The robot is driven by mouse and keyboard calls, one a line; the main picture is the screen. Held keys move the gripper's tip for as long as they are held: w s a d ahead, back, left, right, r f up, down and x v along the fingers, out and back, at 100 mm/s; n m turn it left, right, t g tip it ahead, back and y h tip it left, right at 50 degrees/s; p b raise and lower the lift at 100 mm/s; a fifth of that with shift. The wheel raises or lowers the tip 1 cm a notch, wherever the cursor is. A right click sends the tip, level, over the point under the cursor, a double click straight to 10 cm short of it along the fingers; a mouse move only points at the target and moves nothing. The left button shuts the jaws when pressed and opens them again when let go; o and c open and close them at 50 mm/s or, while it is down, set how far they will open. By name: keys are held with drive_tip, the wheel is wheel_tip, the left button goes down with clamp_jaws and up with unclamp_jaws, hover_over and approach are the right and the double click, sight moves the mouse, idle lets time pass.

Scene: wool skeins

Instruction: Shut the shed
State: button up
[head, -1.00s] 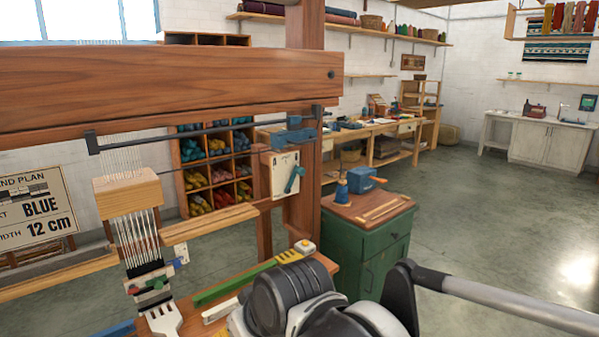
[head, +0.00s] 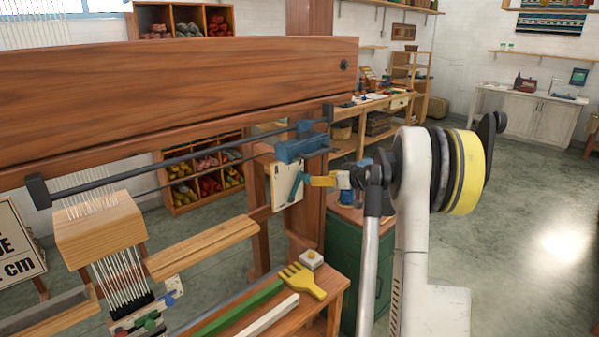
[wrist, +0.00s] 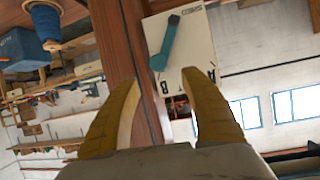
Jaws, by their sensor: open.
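The wooden loom (head: 180,85) fills the left of the head view, with pale warp threads (head: 122,278) running below a wooden block (head: 98,222). A white panel (head: 284,183) on its right post carries a teal lever (head: 297,188). In the wrist view the panel (wrist: 198,40) appears inverted, with letters A and B, and the lever (wrist: 167,42) is tilted across it. My gripper (head: 322,181) is just right of the lever in the head view. Its yellow fingers are spread and empty in the wrist view (wrist: 160,79), with the lever ahead, between and beyond the tips, apparently not touching.
The loom post (wrist: 120,50) runs close by my fingers. A blue clamp-like part (head: 303,148) sits just above the panel. A yellow comb (head: 301,281) and green bar (head: 232,310) lie on the bench below. A green cabinet (head: 342,250) stands behind my arm. Open floor lies right.

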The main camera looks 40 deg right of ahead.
sight(308, 178)
drive_tip(key=b+x, duration=0.3)
drive_tip(key=x, duration=0.7)
drive_tip(key=shift+w+d+f, duration=0.1)
drive_tip(key=shift+w+d, duration=0.05)
drive_tip(key=shift+w, duration=0.15)
clamp_jaws()
